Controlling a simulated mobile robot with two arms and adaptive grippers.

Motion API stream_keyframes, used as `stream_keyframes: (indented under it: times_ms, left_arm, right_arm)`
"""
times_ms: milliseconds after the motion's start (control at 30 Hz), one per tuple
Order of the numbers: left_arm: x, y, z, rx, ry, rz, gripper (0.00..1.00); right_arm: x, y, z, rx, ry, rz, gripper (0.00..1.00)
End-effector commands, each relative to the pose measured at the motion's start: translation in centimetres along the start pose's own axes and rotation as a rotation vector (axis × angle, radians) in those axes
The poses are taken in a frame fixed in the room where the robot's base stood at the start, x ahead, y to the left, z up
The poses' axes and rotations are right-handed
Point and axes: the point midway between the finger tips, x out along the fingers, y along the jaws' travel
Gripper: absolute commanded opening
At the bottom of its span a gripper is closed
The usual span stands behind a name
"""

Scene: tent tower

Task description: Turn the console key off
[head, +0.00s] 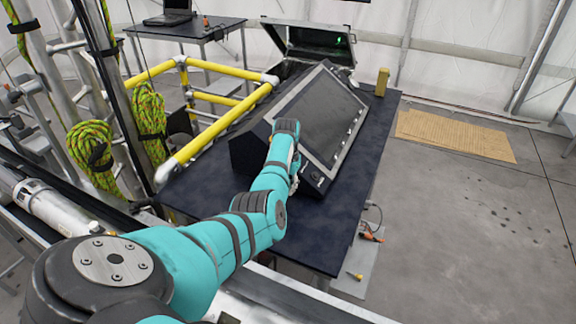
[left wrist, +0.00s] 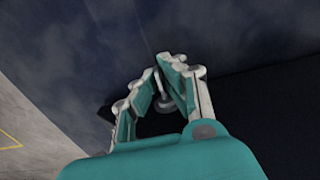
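The console (head: 318,115) is a dark slanted panel with a large screen, on a dark table. My left arm reaches to its near lower corner. My left gripper shows there only in part, side-on, in the head view (head: 294,172). In the left wrist view my left gripper (left wrist: 156,66) has its two fingers drawn close together. A small grey piece with a round base (left wrist: 164,103), which looks like the console key, stands between them. I cannot tell whether both fingers press on it. The key is hidden behind my arm in the head view. My right gripper is not in view.
The dark table (head: 340,235) has bare room along its right side. An open case (head: 310,45) and a small yellow block (head: 382,82) are at its far end. A yellow pipe frame (head: 215,125) stands left of the console. Green ropes hang further left.

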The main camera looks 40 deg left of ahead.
Motion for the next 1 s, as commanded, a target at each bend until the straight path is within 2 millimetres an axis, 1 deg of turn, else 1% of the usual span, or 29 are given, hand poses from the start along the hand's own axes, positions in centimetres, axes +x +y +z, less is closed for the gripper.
stream_keyframes:
  times_ms: [133,200,300,333,567,667,767,867,1000]
  left_arm:
    - [0.0,0.0,0.0,0.0,0.002,-0.001,0.0]
    - [0.0,0.0,0.0,0.0,0.002,-0.001,0.11]
    - [0.0,0.0,0.0,0.0,0.001,-0.001,0.24]
    - [0.0,0.0,0.0,0.0,0.001,-0.001,0.27]
    - [0.0,0.0,0.0,0.0,0.0,-0.001,0.27]
    - [-0.4,0.0,0.0,0.0,0.001,-0.002,0.27]
    - [-1.6,0.0,-0.1,0.0,0.003,-0.002,0.27]
    - [-3.6,0.0,-0.1,0.0,0.005,-0.002,0.27]
    - [-6.7,0.0,-0.1,0.0,0.005,-0.003,0.27]
  right_arm:
    - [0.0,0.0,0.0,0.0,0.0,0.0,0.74]
    - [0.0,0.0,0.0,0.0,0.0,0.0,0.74]
    - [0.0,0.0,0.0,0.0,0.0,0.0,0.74]
    - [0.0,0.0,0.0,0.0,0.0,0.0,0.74]
    - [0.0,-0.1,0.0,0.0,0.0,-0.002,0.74]
    - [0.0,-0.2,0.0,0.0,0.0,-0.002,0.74]
    - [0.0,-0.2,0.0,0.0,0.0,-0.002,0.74]
    - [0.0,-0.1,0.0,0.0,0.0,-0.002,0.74]
    - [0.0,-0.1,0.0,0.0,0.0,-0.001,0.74]
